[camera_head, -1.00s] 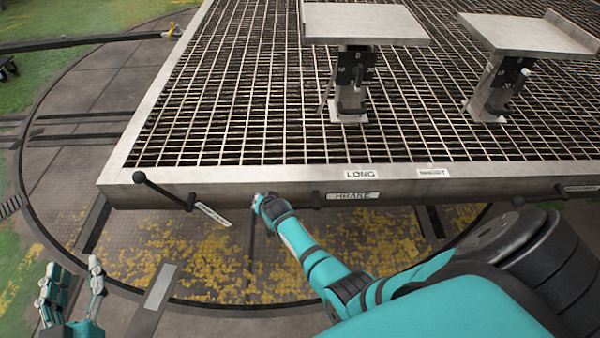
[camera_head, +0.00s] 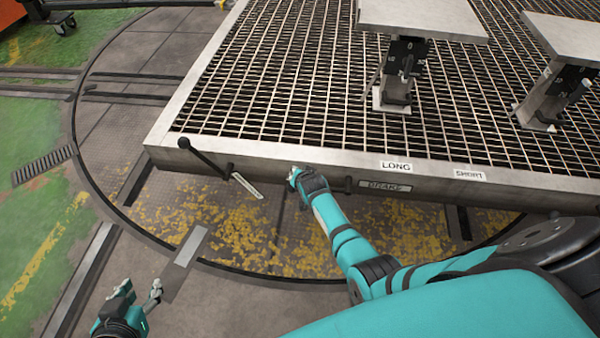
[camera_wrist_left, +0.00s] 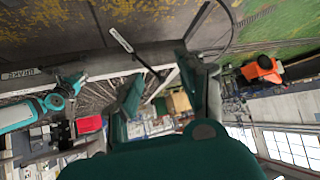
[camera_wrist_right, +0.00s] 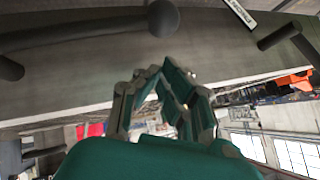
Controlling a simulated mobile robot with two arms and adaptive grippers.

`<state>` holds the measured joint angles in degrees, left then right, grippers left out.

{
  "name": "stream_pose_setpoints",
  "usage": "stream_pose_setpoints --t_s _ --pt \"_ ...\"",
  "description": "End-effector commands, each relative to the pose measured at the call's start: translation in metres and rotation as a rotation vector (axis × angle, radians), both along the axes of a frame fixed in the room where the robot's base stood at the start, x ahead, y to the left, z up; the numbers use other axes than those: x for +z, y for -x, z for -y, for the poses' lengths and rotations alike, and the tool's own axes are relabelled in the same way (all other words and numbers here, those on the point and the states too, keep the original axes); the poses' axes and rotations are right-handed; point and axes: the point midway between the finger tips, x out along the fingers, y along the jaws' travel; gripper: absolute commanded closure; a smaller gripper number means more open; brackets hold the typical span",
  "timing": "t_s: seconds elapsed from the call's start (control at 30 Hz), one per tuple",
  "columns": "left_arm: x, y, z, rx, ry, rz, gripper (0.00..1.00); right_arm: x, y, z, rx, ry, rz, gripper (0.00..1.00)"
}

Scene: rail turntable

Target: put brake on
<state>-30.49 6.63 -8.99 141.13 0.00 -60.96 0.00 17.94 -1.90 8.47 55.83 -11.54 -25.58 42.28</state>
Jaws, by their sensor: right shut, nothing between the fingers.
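A label reading BRAKE (camera_head: 386,187) is on the front edge of the grated platform (camera_head: 300,165). A short dark handle (camera_head: 345,184) sticks out just left of it. My right gripper (camera_head: 294,177) is shut and empty, left of that handle, close to the platform's edge. In the right wrist view a dark round knob on a rod (camera_wrist_right: 163,18) is above the shut fingers (camera_wrist_right: 165,85); I cannot tell if they touch. My left gripper (camera_head: 142,295) is open and empty, low at the left, well away from the platform. Its parted fingers show in the left wrist view (camera_wrist_left: 160,85).
A black lever with a ball knob (camera_head: 205,158) angles along the edge's left end, beside a white tag (camera_head: 246,186). Labels LONG (camera_head: 396,166) and SHORT (camera_head: 469,175) are on the rim. Two pedestals (camera_head: 397,85) stand on the grating.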

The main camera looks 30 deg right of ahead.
Motion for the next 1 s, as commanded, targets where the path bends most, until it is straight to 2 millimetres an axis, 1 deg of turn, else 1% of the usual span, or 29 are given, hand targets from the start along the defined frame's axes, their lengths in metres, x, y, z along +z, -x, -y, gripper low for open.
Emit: stream_pose_setpoints --t_s 0.03,0.2,0.47,0.5,0.57,0.6,0.7,0.8,0.9,1.0 --pt "-0.004 0.01 -0.004 0.004 -0.013 -0.058 0.6 0.006 0.0 0.001 0.0 0.001 0.001 1.0" --pt "-0.024 0.046 -0.016 0.02 -0.056 -0.26 0.6 0.015 -0.001 0.003 0.0 0.001 0.004 1.0" --pt "-0.035 0.107 -0.035 0.043 -0.115 -0.552 0.6 0.034 0.017 -0.005 0.0 0.0 0.003 1.0" --pt "-0.023 0.104 -0.034 0.042 -0.114 -0.54 0.6 0.046 0.025 -0.009 0.001 -0.002 0.003 1.0" --pt "-0.015 0.103 -0.033 0.041 -0.113 -0.538 0.6 0.058 0.035 -0.013 0.0 -0.002 0.004 1.0" --pt "-0.032 0.1 -0.033 0.041 -0.115 -0.551 0.6 0.059 0.039 -0.014 0.001 -0.002 0.003 1.0" --pt "-0.051 0.093 -0.032 0.04 -0.115 -0.559 0.6 0.07 0.049 -0.018 0.0 0.0 0.003 1.0" --pt "-0.07 0.09 -0.031 0.037 -0.115 -0.566 0.6 0.076 0.055 -0.021 0.001 -0.001 0.003 1.0" --pt "-0.083 0.088 -0.03 0.036 -0.115 -0.571 0.6 0.081 0.059 -0.022 0.001 0.0 0.004 1.0" --pt "-0.091 0.087 -0.03 0.035 -0.116 -0.573 0.6 0.083 0.062 -0.023 0.0 0.0 0.003 1.0"
